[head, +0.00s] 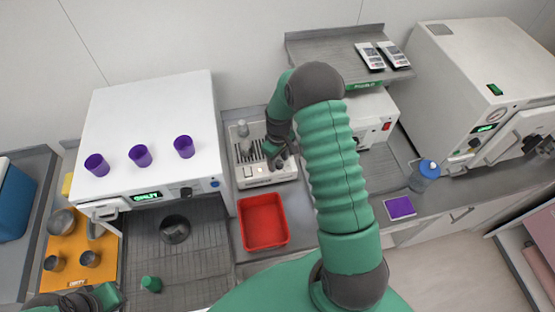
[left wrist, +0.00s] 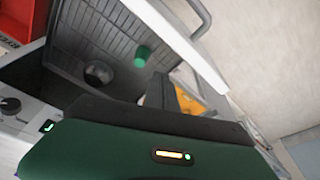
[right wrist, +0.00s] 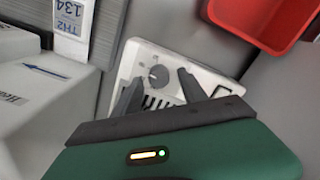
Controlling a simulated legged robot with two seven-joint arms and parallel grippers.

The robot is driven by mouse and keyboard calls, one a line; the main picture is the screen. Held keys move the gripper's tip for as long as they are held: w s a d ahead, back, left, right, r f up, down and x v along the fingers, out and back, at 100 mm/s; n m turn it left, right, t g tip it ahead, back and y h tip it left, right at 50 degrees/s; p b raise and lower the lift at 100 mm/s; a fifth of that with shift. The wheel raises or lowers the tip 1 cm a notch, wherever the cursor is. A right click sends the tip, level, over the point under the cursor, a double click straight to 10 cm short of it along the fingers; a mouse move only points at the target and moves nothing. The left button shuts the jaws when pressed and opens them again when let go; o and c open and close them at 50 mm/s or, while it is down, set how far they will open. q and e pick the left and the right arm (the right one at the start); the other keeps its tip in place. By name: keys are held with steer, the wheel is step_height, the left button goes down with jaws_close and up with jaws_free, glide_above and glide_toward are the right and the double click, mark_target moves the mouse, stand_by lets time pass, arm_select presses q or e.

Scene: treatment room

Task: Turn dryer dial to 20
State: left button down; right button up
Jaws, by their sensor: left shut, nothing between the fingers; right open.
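A small white unit (right wrist: 205,78) with dark slots bears a round grey dial (right wrist: 158,75) on its top panel in the right wrist view. I take this as the dryer; its scale marks are too small to read. In the head view the white unit (head: 255,182) stands between the large white machine and my right arm. My right gripper (right wrist: 160,83) is open, its fingers on either side of the dial; contact cannot be told. It also shows over the unit in the head view (head: 276,158). My left gripper (left wrist: 162,92) is shut and empty, low at the left.
A red tray (head: 263,222) lies in front of the unit. A large white machine (head: 150,110) carrying purple cups (head: 140,156) stands left of it. A white device (head: 372,118) stands to the right under a grey shelf (head: 330,50).

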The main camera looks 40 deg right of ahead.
mark_target(278, 162)
steer(key=shift+s+r, duration=0.1)
steer(key=shift+r, duration=0.05)
step_height(278, 162, up, 16)
steer(key=b, duration=0.3)
steer(key=shift+w+r, duration=0.2)
steer(key=shift+d, duration=0.1)
steer(key=shift+r, duration=0.1)
